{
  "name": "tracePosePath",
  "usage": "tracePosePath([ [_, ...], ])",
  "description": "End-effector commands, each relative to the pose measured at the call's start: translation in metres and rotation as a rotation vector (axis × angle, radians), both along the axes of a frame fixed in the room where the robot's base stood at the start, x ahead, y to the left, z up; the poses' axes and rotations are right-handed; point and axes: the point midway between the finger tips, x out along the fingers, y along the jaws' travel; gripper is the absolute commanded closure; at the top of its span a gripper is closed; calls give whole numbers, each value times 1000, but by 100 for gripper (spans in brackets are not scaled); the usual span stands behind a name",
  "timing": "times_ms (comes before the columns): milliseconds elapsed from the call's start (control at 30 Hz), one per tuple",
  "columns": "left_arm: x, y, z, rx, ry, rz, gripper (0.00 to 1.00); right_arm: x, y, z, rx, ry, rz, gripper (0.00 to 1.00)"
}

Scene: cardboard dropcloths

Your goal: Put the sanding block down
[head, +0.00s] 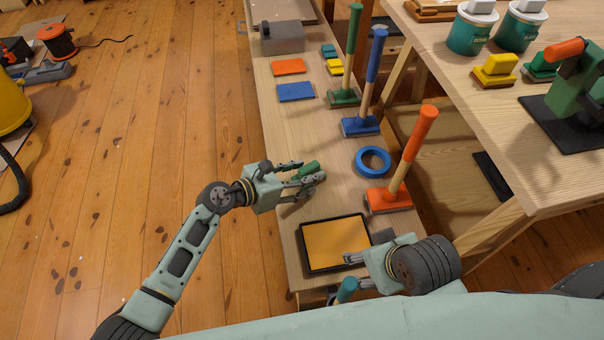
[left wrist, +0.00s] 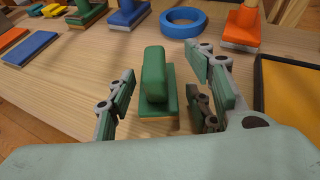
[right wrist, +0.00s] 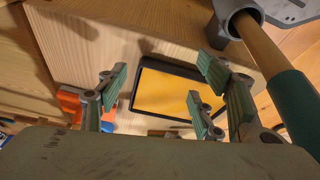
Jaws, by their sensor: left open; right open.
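A green sanding block (head: 309,168) with a raised grip on a flat base rests on the wooden bench (head: 330,192). It also shows in the left wrist view (left wrist: 154,78), where it stands between the fingers with gaps on both sides. My left gripper (head: 301,178) is open around it. My right gripper (head: 350,259) is open and empty at the right side of a black-rimmed tray with a yellow-orange surface (head: 334,243). Its spread fingers also show in the right wrist view (right wrist: 160,95), with the tray beyond them.
A blue tape ring (head: 361,168) and an orange-handled block tool (head: 389,198) stand to the right. Blue (head: 361,125) and green (head: 343,97) ones stand farther back, near flat orange (head: 288,66) and blue (head: 295,92) pads. A teal handle (head: 347,289) is near my right gripper.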

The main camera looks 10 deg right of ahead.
Motion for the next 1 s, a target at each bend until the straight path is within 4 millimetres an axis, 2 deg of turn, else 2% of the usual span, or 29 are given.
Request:
tracePosePath([
  [33,-2,8,5,3,-1,1,53,-7,-1,2,-3,23,-3,39],
  [167,-14,33,16,5,0,0,53,-11,-3,9,-8,41,-4,39],
  [300,-26,60,28,4,0,-1,53,-10,-3,15,-8,37,-4,39],
  [500,-39,89,41,2,0,1,53,-9,-3,19,-7,33,-4,39],
  [700,-44,101,46,1,1,-1,53,-8,-3,11,-8,40,-4,39],
  [933,-44,101,48,-7,2,4,53,-7,-3,10,-8,41,-4,39],
  [1000,-42,98,56,-50,11,33,53,-7,-3,10,-9,39,-4,39],
])
